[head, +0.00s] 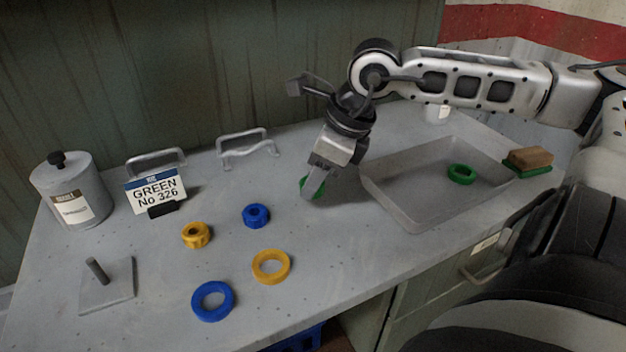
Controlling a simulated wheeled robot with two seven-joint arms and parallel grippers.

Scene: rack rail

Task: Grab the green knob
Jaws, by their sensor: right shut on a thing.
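The green knob (304,183) shows only in part, as its green edges stick out around the fingers of my right gripper (313,188). My right gripper points down and is shut on the knob at table height, left of the grey tray; whether the knob touches the table is hard to tell. A card (155,191) at the left reads "GREEN No 326". My left gripper is not in view.
The grey tray (409,213) holds a green ring (461,174). A blue knob (256,215), a yellow knob (196,235), a yellow ring (287,267) and a blue ring (228,301) lie on the table. A peg plate (117,291), canister (77,178) and brush (530,158) stand around.

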